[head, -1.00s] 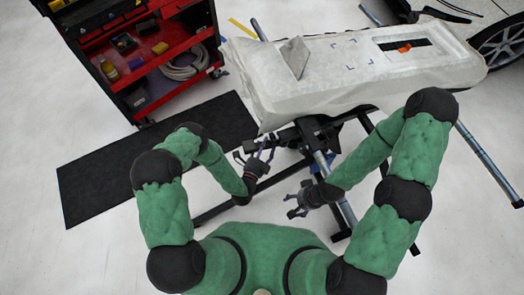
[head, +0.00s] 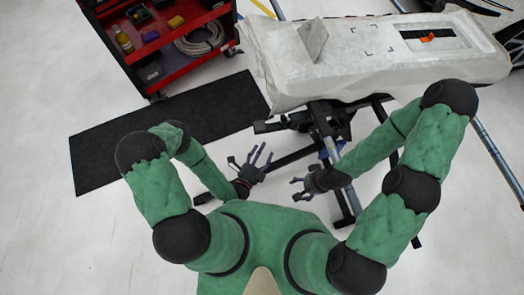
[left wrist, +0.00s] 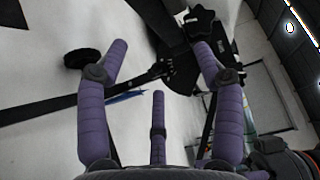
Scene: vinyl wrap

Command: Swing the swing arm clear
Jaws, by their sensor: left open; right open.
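A covered long panel rests on a dark folding stand (head: 328,147). A black bar with a blocky end (head: 268,127) sticks out to the left from the top of the stand, under the panel; I cannot tell for sure that it is the swing arm. My left gripper (head: 260,156) is open and empty, below and left of that bar and apart from it. In the left wrist view its purple fingers (left wrist: 158,75) are spread, with black stand parts (left wrist: 182,68) beyond them. My right gripper (head: 297,188) is open and empty, left of the stand's legs.
The pale cover (head: 375,68) carries an upright grey piece (head: 313,38) and an orange item (head: 428,37). A red tool cart (head: 160,40) stands at upper left, with a black mat (head: 160,130) below it. Open floor lies left of my arms.

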